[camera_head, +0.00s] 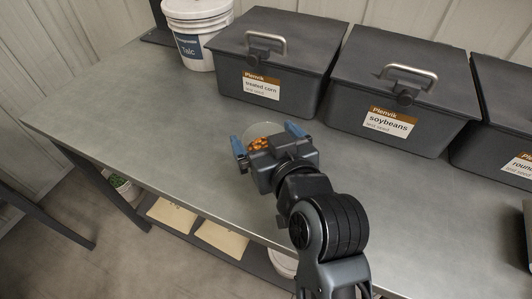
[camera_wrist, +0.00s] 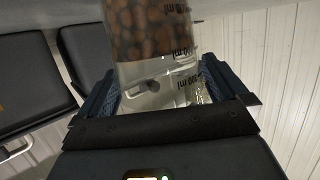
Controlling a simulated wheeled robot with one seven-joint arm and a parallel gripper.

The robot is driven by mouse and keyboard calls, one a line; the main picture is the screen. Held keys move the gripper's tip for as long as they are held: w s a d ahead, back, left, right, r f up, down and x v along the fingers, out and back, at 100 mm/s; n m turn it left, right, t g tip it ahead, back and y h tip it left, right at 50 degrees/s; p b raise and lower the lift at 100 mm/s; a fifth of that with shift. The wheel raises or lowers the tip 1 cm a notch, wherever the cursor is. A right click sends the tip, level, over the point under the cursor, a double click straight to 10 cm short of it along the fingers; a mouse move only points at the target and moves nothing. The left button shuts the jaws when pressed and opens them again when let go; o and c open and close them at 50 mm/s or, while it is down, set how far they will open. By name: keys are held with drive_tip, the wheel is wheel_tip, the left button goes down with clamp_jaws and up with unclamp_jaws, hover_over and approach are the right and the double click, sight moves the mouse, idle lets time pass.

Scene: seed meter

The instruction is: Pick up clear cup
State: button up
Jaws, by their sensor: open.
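The clear cup (camera_head: 258,131) stands on the grey workbench, with orange-brown kernels inside. It is partly hidden behind my gripper (camera_head: 266,143) in the head view. In the wrist view the clear cup (camera_wrist: 152,60) appears upside down, with dark printed marks on its wall and kernels filling part of it. My gripper is open, with one blue finger on each side of the cup. The wrist view shows both fingers of my gripper (camera_wrist: 160,90) flanking the cup wall; I cannot tell whether either one touches it.
Behind the cup are lidded dark bins labelled treated corn (camera_head: 272,62) and soybeans (camera_head: 400,85). A third bin (camera_head: 500,115) is at right. A white Talc bucket (camera_head: 196,32) stands at the back left. The workbench (camera_head: 130,100) is clear to the left.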

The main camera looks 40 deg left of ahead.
drive_tip(key=shift+c, duration=0.5)
drive_tip(key=c, duration=0.7)
drive_tip(key=shift+c, duration=0.7)
drive_tip(key=shift+r, duration=0.1)
